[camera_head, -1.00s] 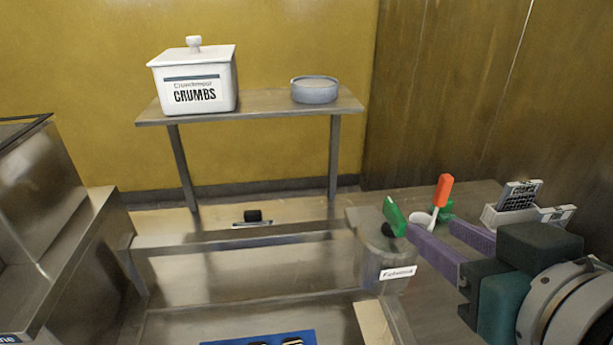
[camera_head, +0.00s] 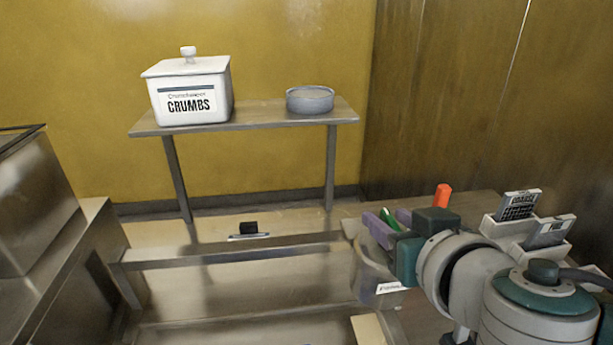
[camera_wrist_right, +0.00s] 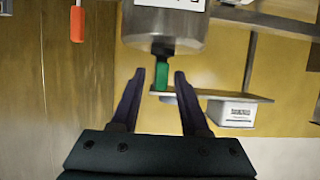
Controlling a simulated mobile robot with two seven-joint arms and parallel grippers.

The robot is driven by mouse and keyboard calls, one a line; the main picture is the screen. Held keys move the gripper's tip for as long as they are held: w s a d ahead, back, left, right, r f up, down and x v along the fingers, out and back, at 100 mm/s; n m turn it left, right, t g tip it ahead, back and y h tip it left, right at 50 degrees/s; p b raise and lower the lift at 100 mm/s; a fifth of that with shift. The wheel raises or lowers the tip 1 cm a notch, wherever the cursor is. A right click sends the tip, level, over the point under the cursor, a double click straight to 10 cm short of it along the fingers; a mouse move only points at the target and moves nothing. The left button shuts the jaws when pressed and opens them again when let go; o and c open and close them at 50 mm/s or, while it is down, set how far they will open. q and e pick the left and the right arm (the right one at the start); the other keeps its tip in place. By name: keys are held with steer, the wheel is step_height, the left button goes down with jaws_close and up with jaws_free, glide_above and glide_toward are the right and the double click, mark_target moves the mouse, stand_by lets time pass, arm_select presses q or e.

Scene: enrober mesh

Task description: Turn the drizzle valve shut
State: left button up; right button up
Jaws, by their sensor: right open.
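The drizzle valve has a green handle (camera_head: 389,219) on a dark stem, at the steel pot (camera_head: 366,262) with a white label. In the right wrist view the green handle (camera_wrist_right: 162,76) hangs from a black fitting under the pot (camera_wrist_right: 165,30), as that view is turned over. My right gripper (camera_head: 388,224) is open, its purple fingers on either side of the handle. In the wrist view the gripper (camera_wrist_right: 159,76) shows a finger each side, with the handle nearer the right one; I cannot tell if they touch. My left gripper is not in view.
An orange handle (camera_head: 442,196) stands just behind my right gripper. White holders with grey devices (camera_head: 517,205) sit to the right. A raised shelf (camera_head: 255,115) at the back carries a white crumbs box (camera_head: 190,92) and a grey round dish (camera_head: 310,100). A steel machine (camera_head: 35,200) stands left.

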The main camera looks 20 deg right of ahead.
jaws_close()
stand_by(0.3)
stand_by(0.3)
